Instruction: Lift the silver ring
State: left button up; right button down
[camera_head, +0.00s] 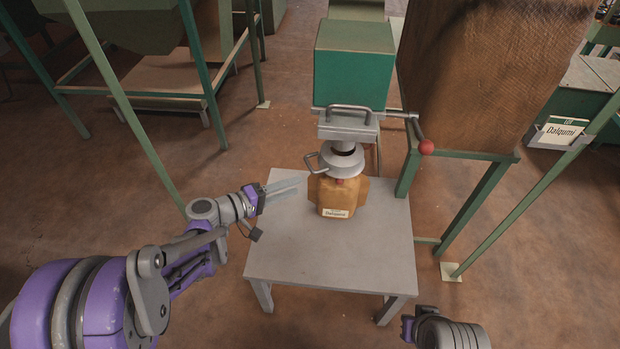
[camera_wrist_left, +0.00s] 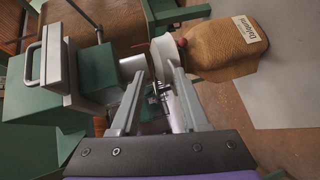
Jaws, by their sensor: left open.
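The silver ring (camera_head: 342,160) sits around the spout just above the neck of a brown sack (camera_head: 338,196), with a small loop handle on its left side. In the left wrist view the ring (camera_wrist_left: 163,52) is a pale band just beyond the fingertips. My left gripper (camera_head: 299,187) is open, to the left of the sack and a little lower than the ring's handle. In the wrist view its two fingers (camera_wrist_left: 155,72) stand apart, with shiny metal parts seen between them. I cannot tell whether they touch anything. My right arm shows only partly at the bottom edge; its fingers are hidden.
The table's front is clear.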

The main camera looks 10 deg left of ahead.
aim_at(309, 164)
pick_arm(q)
jog(key=w+a+f+n+t+h+b, duration=0.1)
jog(key=w+a+f+n+t+b, duration=0.15)
jog(key=w+a+f, duration=0.2)
jog(key=b+x, duration=0.1)
jog(key=x, duration=1)
jog(key=shift+d+f, duration=0.1)
jog(key=shift+d, duration=0.05)
pick_arm(e)
notch_tip(309, 164, down, 6)
jog(key=shift+w, duration=0.35)
pick_arm(q)
jog(key=shift+c, duration=0.2)
pick_arm(e)
jog(key=shift+f, duration=0.1)
pick_arm(q)
grip_shut()
